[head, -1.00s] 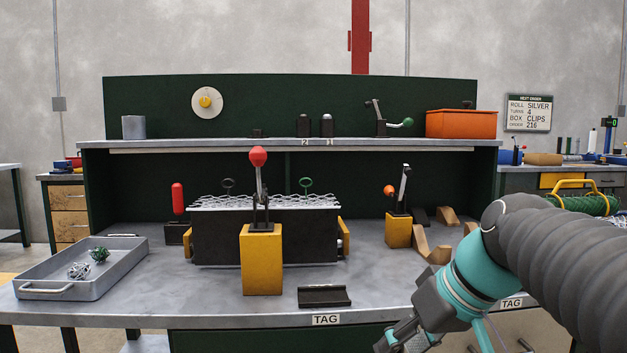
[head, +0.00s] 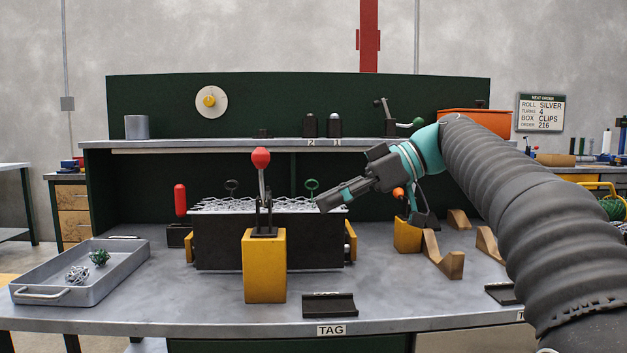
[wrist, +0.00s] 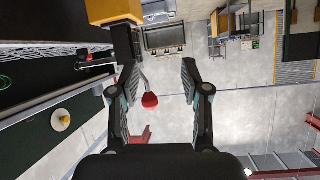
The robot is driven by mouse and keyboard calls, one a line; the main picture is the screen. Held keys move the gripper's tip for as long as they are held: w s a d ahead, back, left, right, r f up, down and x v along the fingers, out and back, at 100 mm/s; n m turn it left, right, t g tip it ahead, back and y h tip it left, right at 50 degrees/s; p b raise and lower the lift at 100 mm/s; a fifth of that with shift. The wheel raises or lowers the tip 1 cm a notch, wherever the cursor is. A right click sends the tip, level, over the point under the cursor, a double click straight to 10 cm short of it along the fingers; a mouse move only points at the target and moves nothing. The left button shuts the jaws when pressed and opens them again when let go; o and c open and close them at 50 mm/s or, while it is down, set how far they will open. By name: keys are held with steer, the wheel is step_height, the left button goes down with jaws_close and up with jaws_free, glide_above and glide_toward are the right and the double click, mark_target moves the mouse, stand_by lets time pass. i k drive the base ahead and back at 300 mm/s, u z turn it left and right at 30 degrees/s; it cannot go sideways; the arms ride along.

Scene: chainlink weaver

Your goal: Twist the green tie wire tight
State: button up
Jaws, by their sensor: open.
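The green tie wire (head: 312,186) is a small upright loop with a stem at the back right of the mesh (head: 268,205), which lies on top of a dark block. A matching dark tie wire (head: 232,187) stands to its left. My gripper (head: 322,202) reaches in from the right, pointing left and slightly down. Its tips appear just in front of and below the green loop; I cannot tell the depth gap, and I see no contact. In the wrist view my gripper (wrist: 161,70) has its two fingers spread with nothing held.
A red-knobbed lever (head: 261,158) on a yellow post stands left of my gripper; its knob also shows in the wrist view (wrist: 150,101). An orange-knobbed lever (head: 398,193) is partly behind my arm. A grey tray (head: 130,280) lies left. The shelf (head: 200,143) runs above.

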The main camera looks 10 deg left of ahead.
mark_target(307, 182)
steer(key=i, duration=0.85)
steer(key=z, duration=0.05)
